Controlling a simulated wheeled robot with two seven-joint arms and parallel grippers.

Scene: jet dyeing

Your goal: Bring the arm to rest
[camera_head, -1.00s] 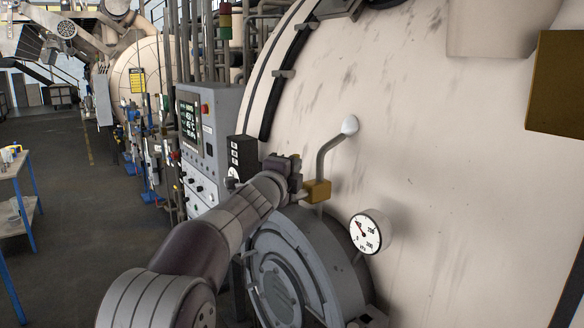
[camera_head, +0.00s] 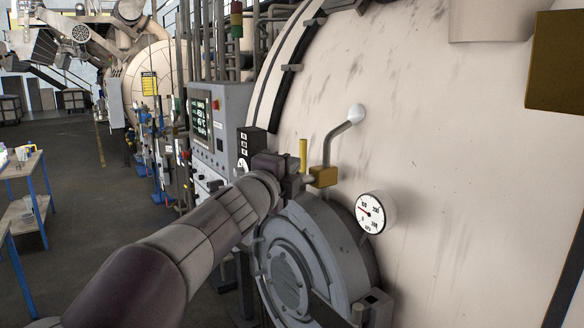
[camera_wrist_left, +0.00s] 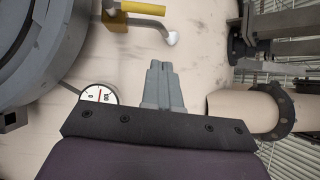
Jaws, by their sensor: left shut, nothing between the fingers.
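My left gripper (camera_head: 293,180) is in front of the big cream vessel, just left of the brass-yellow valve (camera_head: 323,177). An upright yellow lever (camera_head: 303,154) shows above the gripper. In the left wrist view the gripper's fingers (camera_wrist_left: 159,66) are together with nothing between them. There the yellow lever (camera_wrist_left: 142,8) and the bent pipe's white tip (camera_wrist_left: 171,38) are beyond the fingertips, apart from them. My left arm reaches in from the lower left. My right gripper is in neither view.
The cream vessel wall (camera_head: 450,150) fills the right side. A round grey hatch (camera_head: 290,270) lies below the gripper, with a pressure gauge (camera_head: 370,212) beside it. A grey control panel (camera_head: 215,130) stands behind. A blue-legged table (camera_head: 45,200) is at the left; open floor lies between.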

